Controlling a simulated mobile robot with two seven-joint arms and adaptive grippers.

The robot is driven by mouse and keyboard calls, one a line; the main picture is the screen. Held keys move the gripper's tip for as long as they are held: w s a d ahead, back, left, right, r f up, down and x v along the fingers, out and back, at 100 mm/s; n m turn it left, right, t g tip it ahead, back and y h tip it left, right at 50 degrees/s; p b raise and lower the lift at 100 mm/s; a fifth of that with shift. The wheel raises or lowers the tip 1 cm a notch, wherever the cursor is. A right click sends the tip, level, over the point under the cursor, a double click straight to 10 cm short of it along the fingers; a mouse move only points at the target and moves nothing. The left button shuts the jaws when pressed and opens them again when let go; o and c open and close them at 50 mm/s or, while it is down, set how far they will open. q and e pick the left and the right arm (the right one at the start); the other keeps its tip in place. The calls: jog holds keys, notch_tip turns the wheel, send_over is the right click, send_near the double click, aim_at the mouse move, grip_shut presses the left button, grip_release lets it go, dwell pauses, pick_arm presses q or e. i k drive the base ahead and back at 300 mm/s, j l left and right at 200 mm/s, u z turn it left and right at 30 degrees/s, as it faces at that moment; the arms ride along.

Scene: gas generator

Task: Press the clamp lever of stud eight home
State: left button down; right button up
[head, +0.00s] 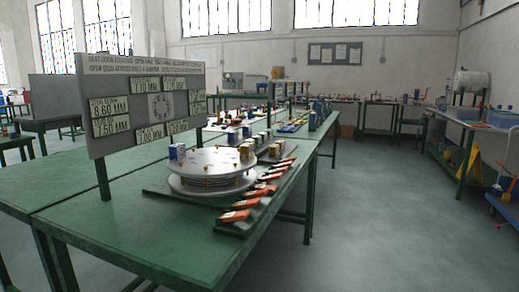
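A round grey plate assembly (212,168) lies on the green table (120,230), with small brass-coloured studs and blocks on its top. It is small in the head view, and I cannot tell which stud is eight or how its clamp lever stands. A row of orange-handled tools (250,203) lies on a dark rack along the table's right edge. A sign board (145,100) with a ring diagram and readings such as 8.60 MM and 7.50 MM stands behind the plate. Neither of my grippers is in view.
Small boxes and cans (245,148) stand at the plate's far side. More benches with small items run along the back. A workbench (470,130) stands at the right, with a blue cart (503,207) below. The floor (380,220) between is clear.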

aim_at(293, 158)
jog(key=i+l+u, duration=0.3)
jog(key=i+l, duration=0.15)
jog(key=l, duration=0.25)
jog(key=i+l+u, duration=0.15)
jog(key=l, duration=0.2)
jog(key=i+l, duration=0.2)
jog(key=l, duration=0.2)
jog(key=i+l, duration=0.2)
jog(key=l, duration=0.2)
jog(key=i+l, duration=0.2)
jog(key=l, duration=0.2)
jog(key=i+l, duration=0.2)
jog(key=l, duration=0.15)
jog(key=i+l+u, duration=0.1)
jog(key=l, duration=0.3)
jog(key=i+l, duration=0.25)
jog(key=l, duration=0.15)
